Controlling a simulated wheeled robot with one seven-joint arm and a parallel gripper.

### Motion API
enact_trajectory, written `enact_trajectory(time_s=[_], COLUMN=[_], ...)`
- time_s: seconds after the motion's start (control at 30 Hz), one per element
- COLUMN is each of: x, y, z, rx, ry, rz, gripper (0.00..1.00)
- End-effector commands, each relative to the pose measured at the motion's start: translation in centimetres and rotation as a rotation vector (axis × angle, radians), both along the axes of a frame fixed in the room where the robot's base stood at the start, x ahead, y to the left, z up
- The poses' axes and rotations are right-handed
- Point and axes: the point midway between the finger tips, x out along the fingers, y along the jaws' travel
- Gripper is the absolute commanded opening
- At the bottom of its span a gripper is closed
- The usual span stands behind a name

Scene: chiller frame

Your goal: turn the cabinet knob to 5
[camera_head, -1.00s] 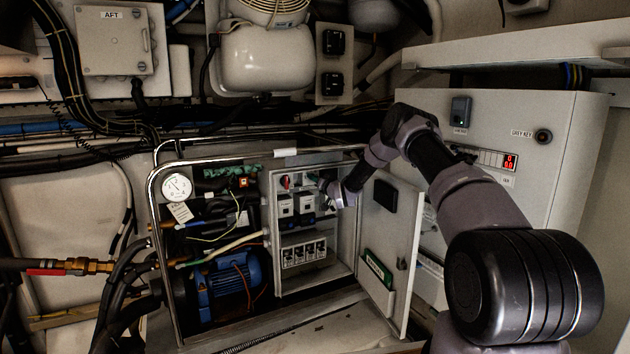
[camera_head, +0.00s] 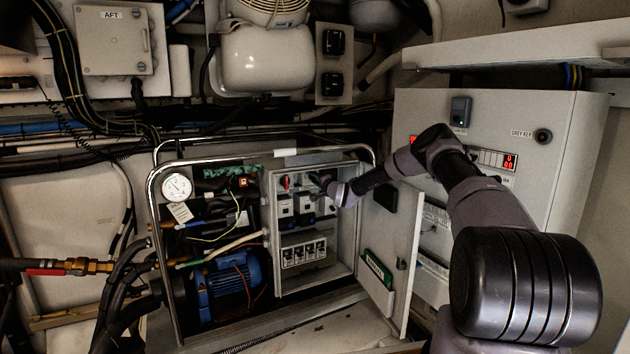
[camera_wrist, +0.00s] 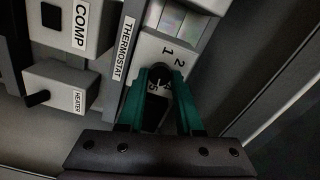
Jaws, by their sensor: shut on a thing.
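The thermostat knob (camera_wrist: 156,112) is black and sits on a light dial plate (camera_wrist: 168,47) beside a "THERMOSTAT" label (camera_wrist: 124,48). Where the knob points is hard to tell. In the head view my gripper (camera_head: 325,183) reaches into the open cabinet (camera_head: 343,263) at its upper right, and hides the knob there.
The cabinet door (camera_head: 385,250) stands open on the right, close to my forearm. In the wrist view, a heater switch (camera_wrist: 62,92) and a "COMP" switch (camera_wrist: 66,20) lie left of the knob. A blue motor (camera_head: 228,278) is left of the cabinet.

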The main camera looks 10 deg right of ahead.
Motion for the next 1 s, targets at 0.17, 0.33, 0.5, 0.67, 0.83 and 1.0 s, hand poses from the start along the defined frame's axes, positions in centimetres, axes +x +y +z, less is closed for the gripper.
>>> enact_trajectory(time_s=[0.17, 0.33, 0.5, 0.67, 0.83, 1.0], x=[0.0, 0.0, 0.0, 0.0, 0.0, 0.0], y=[-0.07, 0.0, 0.01, 0.01, 0.01, 0.01], z=[-0.04, 0.0, -0.02, -0.03, -0.04, -0.04], rx=[0.072, 0.109, 0.122, 0.124, 0.124, 0.123], ry=[0.023, 0.036, 0.04, 0.04, 0.04, 0.04], rz=[-0.001, 0.0, 0.0, 0.0, 0.0, 0.0], gripper=[0.0, 0.0, 0.0, 0.0, 0.0, 0.65])
